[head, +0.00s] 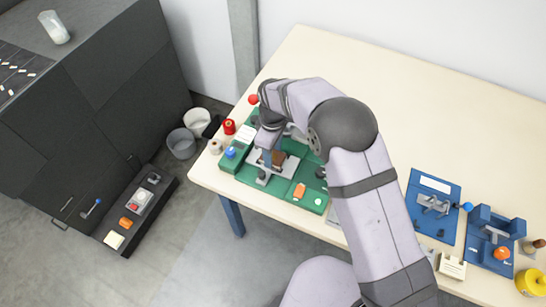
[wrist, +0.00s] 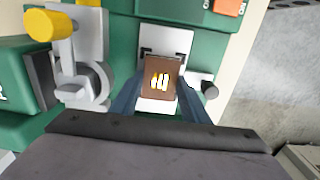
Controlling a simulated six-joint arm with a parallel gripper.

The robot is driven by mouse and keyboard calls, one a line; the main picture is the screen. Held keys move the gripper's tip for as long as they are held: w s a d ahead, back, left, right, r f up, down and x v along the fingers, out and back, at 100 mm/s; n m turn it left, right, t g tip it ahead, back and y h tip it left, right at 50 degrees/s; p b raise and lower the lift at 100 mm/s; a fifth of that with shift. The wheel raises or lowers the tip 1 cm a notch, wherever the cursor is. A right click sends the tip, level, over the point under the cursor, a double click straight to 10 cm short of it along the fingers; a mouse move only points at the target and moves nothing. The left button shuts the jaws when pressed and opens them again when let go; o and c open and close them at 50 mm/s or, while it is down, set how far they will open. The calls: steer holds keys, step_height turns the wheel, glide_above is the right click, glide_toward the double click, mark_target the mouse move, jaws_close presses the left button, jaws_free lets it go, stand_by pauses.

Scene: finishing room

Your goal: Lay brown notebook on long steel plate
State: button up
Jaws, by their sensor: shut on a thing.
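The brown notebook (wrist: 160,66), small with pale yellow marks on its face, is between the two dark blue fingers of my gripper (wrist: 160,88) in the wrist view. My gripper is shut on it. In the head view the notebook (head: 279,157) shows brown below my gripper (head: 269,153), over the green fixture. A light grey steel plate (head: 288,169) lies under it there, partly covered by the gripper and notebook. In the wrist view a pale grey surface (wrist: 152,28) shows behind the notebook. I cannot tell whether the notebook touches the plate.
The green fixture (head: 246,172) carries a blue knob (head: 231,152) and an orange block (head: 299,191). A yellow-ended lever (wrist: 39,26) stands at left in the wrist view. A blue fixture (head: 421,217) stands right; the back tabletop is clear.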

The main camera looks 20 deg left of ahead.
mark_target(275, 156)
steer(key=shift+r+p, duration=2.45)
steer(key=shift+r, duration=1.25)
steer(key=shift+d, duration=0.1)
steer(key=shift+w+d, duration=0.2)
steer(key=shift+d, duration=0.05)
steer(key=w+d+m+b, duration=0.3)
steer(key=d+m+b, duration=0.5)
steer(key=d, duration=1.7)
steer(key=shift+m, duration=0.5)
steer(key=shift+f+p, duration=2.1)
steer(key=shift+f, duration=2.5)
steer(key=shift+f, duration=0.1)
